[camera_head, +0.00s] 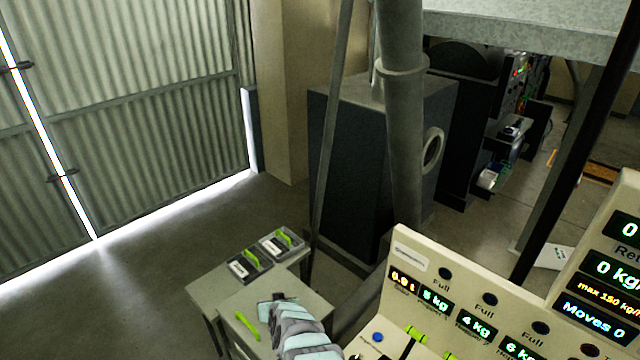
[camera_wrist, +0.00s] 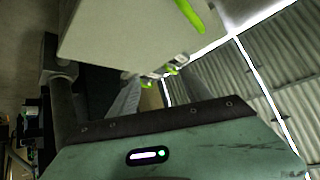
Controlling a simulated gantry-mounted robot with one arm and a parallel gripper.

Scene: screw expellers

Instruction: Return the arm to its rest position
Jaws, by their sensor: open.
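My arm (camera_head: 303,328) rises from the bottom of the head view, pale teal and white. Its dark end, my gripper (camera_head: 273,298), is above the near grey table (camera_head: 236,299); the fingers are too small there to make out. My gripper is open, and I see nothing held. A green-handled tool (camera_head: 247,325) lies on the table, left of the gripper and apart from it. In the wrist view, a teal housing with a dark bolted edge (camera_wrist: 160,120) fills the bottom. The pale tabletop (camera_wrist: 120,35) and green tool (camera_wrist: 190,14) show beyond it.
Two labelled trays (camera_head: 250,264) (camera_head: 281,243) with green handles sit on the table behind. A control panel (camera_head: 405,262) with lit displays stands close at right. A pipe (camera_head: 403,130) and dark cabinet (camera_head: 345,150) stand behind. Open floor (camera_head: 130,290) lies left.

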